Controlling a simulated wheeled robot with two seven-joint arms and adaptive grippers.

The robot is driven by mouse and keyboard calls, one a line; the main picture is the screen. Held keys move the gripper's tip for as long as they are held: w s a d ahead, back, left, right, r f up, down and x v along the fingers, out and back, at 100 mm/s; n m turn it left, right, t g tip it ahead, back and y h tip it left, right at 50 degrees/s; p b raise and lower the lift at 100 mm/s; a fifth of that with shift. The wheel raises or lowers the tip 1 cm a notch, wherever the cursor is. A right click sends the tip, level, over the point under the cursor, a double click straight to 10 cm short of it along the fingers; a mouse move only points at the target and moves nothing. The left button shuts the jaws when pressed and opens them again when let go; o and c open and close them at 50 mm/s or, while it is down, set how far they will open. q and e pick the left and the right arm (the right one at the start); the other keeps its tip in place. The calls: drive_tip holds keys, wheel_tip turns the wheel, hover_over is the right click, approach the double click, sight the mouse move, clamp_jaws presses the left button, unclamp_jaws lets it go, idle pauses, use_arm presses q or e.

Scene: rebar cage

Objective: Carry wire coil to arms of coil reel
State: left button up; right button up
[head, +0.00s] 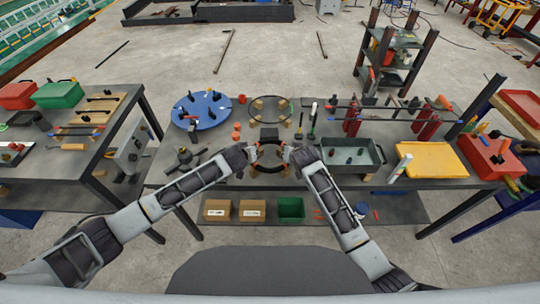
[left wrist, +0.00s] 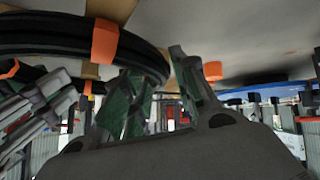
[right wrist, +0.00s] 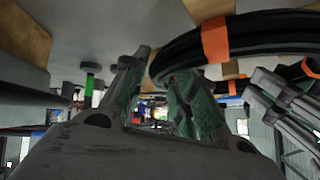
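The wire coil (head: 271,141) is a black ring with orange ties, at the near middle of the bench between my grippers. It looks close and large in the left wrist view (left wrist: 60,34) and the right wrist view (right wrist: 260,36). My left gripper (head: 252,151) is at its left side and my right gripper (head: 287,152) at its right side. Both pairs of fingers stand apart, the coil's edge showing at the gap; contact is unclear. The coil reel looks to be the blue disc (head: 213,119) with black upright pegs, left of the coil.
A second thin ring (head: 268,121) lies on wooden blocks behind the coil. A green-grey tray (head: 352,169) and a yellow tray (head: 432,160) stand at right. Orange pieces (head: 236,131) stand between reel and ring. A black tool (head: 186,156) lies in front of the reel.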

use_arm(q)
clamp_jaws()
use_arm(e)
clamp_jaws()
use_arm(q)
drive_tip(key=shift+a, duration=0.1)
use_arm(e)
drive_tip(key=shift+d, duration=0.1)
use_arm(q)
drive_tip(key=shift+w+r+p, duration=0.1)
drive_tip(key=shift+r+p, duration=0.3)
use_arm(e)
drive_tip(key=shift+w+r, duration=0.1)
drive_tip(key=shift+r, duration=0.3)
